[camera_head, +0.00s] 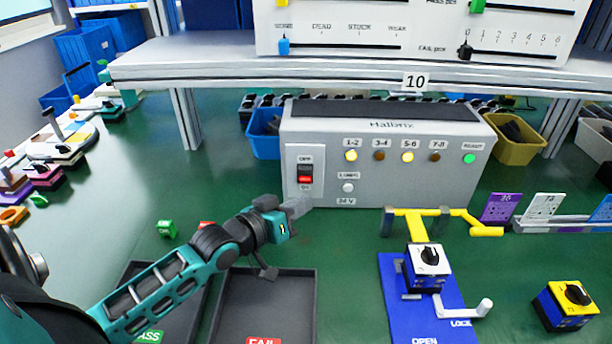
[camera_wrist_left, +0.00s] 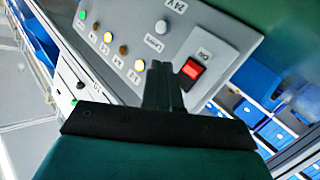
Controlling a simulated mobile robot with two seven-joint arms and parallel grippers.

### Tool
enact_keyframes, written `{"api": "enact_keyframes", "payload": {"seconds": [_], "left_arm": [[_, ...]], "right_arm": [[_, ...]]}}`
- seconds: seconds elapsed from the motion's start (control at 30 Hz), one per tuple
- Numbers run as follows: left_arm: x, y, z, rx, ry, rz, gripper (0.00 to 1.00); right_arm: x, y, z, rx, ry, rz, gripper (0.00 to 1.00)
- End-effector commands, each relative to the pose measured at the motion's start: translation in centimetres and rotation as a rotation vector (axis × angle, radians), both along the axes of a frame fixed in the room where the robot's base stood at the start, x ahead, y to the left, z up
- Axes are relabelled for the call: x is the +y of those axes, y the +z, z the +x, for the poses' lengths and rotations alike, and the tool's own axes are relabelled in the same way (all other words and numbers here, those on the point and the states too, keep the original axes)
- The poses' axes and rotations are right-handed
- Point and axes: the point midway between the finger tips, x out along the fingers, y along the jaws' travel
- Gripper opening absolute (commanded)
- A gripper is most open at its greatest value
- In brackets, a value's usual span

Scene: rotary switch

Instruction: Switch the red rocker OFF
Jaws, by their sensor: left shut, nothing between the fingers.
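The red rocker (camera_head: 305,173) sits on a white plate at the left end of the grey box's (camera_head: 400,185) front face. OFF is printed above it and ON below; its upper part looks dark and its lower part red. In the left wrist view the red rocker (camera_wrist_left: 191,69) is just right of the fingertips. My left gripper (camera_head: 299,206) is shut and empty, its tips just below the rocker plate. In the left wrist view its fingers (camera_wrist_left: 161,82) are together; I cannot tell whether they touch the box. My right gripper is not in view.
On the box, lamps 1-2 (camera_head: 351,156) and 5-6 (camera_head: 407,157) are yellow and READY (camera_head: 469,158) is green. A white button (camera_head: 348,187) is right of the rocker. A dark tray (camera_head: 262,312) lies below my arm; a blue fixture (camera_head: 392,300) stands to the right.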

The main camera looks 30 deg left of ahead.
Motion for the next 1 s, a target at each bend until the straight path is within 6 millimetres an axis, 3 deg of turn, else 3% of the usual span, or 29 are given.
{"api": "enact_keyframes", "payload": {"seconds": [0.17,0.4,1.0], "left_arm": [[1.4,0.1,2.2,-0.003,0.000,0.004,0.00],[2.5,0.6,4.1,0.000,-0.001,0.001,0.00],[2.7,0.7,4.5,0.001,-0.001,0.000,0.00]], "right_arm": [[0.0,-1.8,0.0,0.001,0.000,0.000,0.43],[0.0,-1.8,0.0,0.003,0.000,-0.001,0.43],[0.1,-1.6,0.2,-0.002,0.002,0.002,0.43]]}}
